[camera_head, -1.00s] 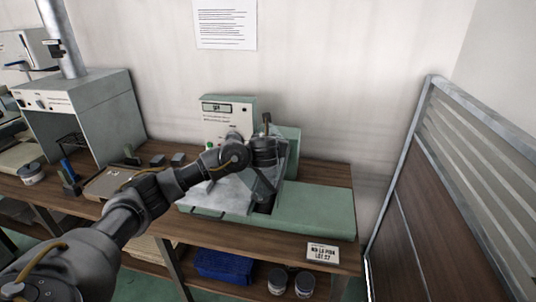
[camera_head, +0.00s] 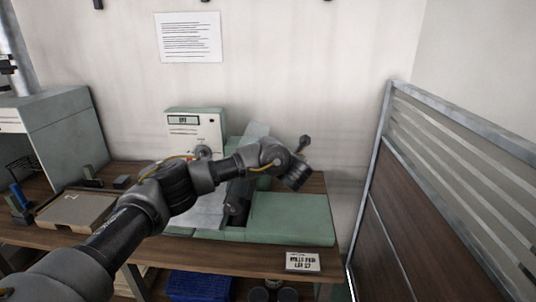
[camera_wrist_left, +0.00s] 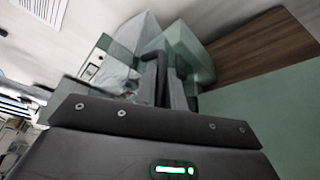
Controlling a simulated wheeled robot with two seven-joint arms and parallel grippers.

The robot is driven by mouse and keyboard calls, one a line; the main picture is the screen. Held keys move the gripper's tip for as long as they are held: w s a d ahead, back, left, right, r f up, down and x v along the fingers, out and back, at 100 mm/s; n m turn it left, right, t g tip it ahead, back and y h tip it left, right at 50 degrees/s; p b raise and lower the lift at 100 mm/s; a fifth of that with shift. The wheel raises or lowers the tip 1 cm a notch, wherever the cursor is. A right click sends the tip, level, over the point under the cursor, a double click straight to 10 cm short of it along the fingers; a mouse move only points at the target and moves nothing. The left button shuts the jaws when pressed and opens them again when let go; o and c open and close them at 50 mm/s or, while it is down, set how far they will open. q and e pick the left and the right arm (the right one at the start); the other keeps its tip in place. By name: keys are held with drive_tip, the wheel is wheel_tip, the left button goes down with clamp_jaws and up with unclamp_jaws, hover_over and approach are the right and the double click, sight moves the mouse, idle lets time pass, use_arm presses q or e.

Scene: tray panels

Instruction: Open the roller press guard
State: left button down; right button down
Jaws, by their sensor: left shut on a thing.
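The roller press stands on the wooden bench, with a control box (camera_head: 195,128), dark rollers (camera_head: 237,197) and a flat green bed (camera_head: 290,220). Its clear guard (camera_head: 258,132) shows tilted up behind my left arm; it also shows as a pale panel in the wrist view (camera_wrist_left: 130,40). My left gripper (camera_head: 298,172) is above the press's right part, shut on the guard, seemingly at its dark handle. The grip itself is mostly hidden by the hand. In the wrist view the fingers (camera_wrist_left: 163,80) point toward the press. My right gripper is not in view.
A tan tray (camera_head: 75,212) and small blocks lie left of the press. A grey cabinet (camera_head: 60,140) stands further left. A label card (camera_head: 303,262) is at the bench's front edge. A partition (camera_head: 400,230) stands on the right. A blue bin (camera_head: 198,286) is below.

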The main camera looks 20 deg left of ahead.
use_arm(q)
drive_tip(key=shift+w+d+f+m+y+b, duration=0.15)
drive_tip(key=shift+d+f+m+y+b, duration=0.15)
drive_tip(key=shift+d+f+m+y, duration=0.15)
idle(0.3)
drive_tip(key=c, duration=1.8)
unclamp_jaws()
drive_tip(key=shift+o, duration=0.2)
drive_tip(key=p+v, duration=0.2)
drive_tip(key=v, duration=0.9)
